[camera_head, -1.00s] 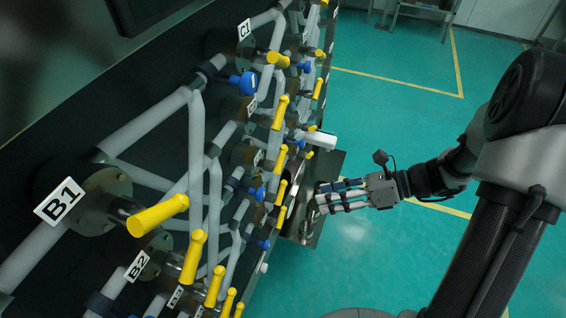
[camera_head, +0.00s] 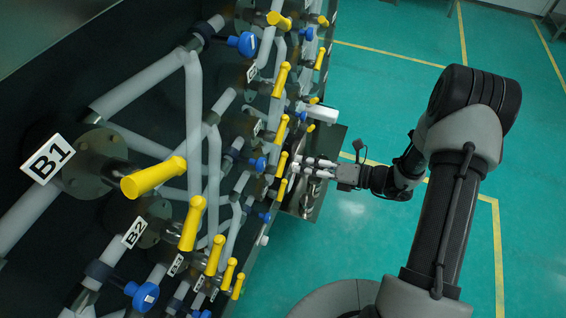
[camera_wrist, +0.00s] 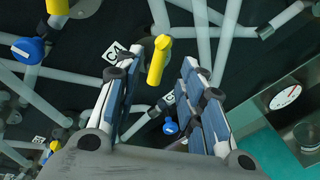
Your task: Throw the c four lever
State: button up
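The panel's middle column of yellow levers runs down the head view. The fourth one down, which I take as the C4 lever (camera_head: 281,163), points down; its label is not readable there. My gripper (camera_head: 303,166) is just right of it, fingers toward the panel. In the wrist view my gripper (camera_wrist: 157,90) is open, with a finger on each side.
Grey pipes (camera_head: 194,120) and blue valve handles (camera_head: 243,43) crowd the panel around the levers. The green floor at right is open.

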aim_at(283, 162)
jog(key=b+x, duration=0.1)
jog(key=x, duration=0.6)
jog(key=shift+a+f, duration=0.1)
jog(key=shift+a, duration=0.15)
jog(key=shift+c, duration=0.2)
jog(key=shift+d, duration=0.1)
grip_shut()
